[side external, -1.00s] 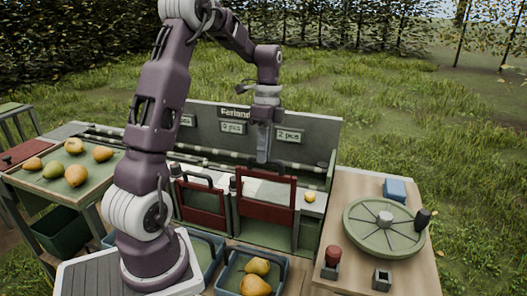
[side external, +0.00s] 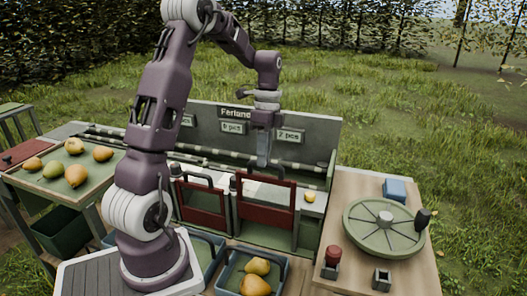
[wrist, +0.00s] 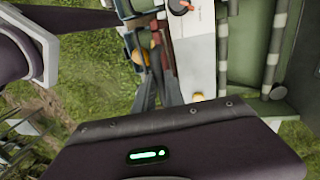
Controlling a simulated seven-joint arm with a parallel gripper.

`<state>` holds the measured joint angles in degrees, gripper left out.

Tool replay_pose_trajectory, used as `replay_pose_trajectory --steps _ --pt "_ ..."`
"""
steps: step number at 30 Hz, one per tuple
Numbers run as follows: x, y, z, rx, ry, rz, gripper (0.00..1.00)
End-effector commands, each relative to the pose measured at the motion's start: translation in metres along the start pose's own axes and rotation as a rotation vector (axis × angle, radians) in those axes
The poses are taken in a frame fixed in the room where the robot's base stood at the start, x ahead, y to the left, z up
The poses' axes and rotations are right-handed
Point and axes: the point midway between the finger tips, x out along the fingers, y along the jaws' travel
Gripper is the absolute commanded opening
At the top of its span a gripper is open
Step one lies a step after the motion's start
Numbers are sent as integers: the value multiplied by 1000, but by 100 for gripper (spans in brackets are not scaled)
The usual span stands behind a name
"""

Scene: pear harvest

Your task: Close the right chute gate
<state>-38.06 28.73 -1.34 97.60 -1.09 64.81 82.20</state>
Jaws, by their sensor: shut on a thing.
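The right chute gate (side external: 266,216), a red panel in a raised red frame with a dark handle on top, stands at the front of the chute stand in the side external view. My gripper (side external: 263,162) points straight down over it, shut on the handle at the top of the gate. In the wrist view my fingers (wrist: 160,88) are narrow and dark, and the exact grip is hard to make out. The left chute gate (side external: 205,215), also red, stands to the left with its own dark handle.
A blue-grey crate (side external: 224,284) with pears sits below the right gate. A small yellow fruit (side external: 310,197) lies on the chute's right. The wooden table (side external: 345,186) at right holds a green wheel (side external: 362,232). A tray of pears (side external: 93,190) is at left.

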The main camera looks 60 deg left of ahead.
Motion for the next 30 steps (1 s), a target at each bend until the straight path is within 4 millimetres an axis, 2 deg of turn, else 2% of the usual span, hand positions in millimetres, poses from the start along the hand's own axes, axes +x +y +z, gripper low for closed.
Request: replay_pose_trajectory --steps 3,9,14,22,23,25,26,30 --pt "30 -6 1 -1 -1 5 0" --pt "72 -14 0 0 0 1 0" --pt "85 -17 0 -1 0 -1 0" --pt "86 -18 0 -1 -1 -2 0" --pt "86 -18 0 0 -1 -3 18" --pt "86 -18 0 0 -1 -3 32" --pt "86 -18 0 0 0 -2 36" --pt "86 -17 0 0 0 -1 36"
